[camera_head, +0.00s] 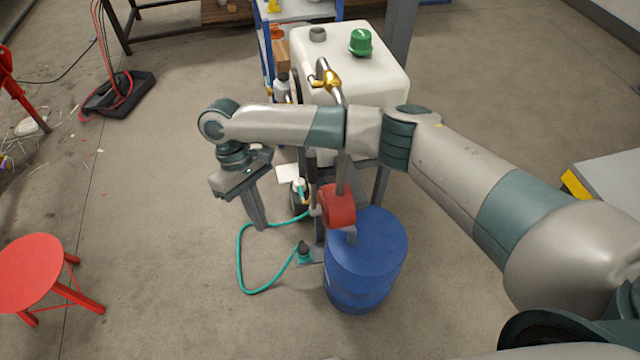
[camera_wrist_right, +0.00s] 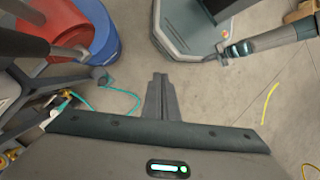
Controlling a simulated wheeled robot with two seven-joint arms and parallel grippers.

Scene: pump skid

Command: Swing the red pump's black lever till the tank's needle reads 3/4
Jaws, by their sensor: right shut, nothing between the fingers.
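The red pump (camera_head: 338,205) sits on top of the blue drum (camera_head: 368,262), partly below my right forearm. A dark upright bar (camera_head: 312,165) beside it may be its lever; my arm hides part of this area. The white tank (camera_head: 335,68) stands behind, with a green round fitting (camera_head: 361,42) on top. It bears a small white mark, too small to read as a needle. My right gripper (camera_head: 262,226) is shut and empty, pointing down, left of the pump and apart from it. Its closed fingers show in the wrist view (camera_wrist_right: 160,82). My left gripper is not seen.
A teal hose (camera_head: 240,265) loops over the floor left of the drum. A red stool (camera_head: 30,270) stands at the far left. A brass-coloured valve (camera_head: 330,80) sits on a pipe before the tank. The floor between stool and hose is clear.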

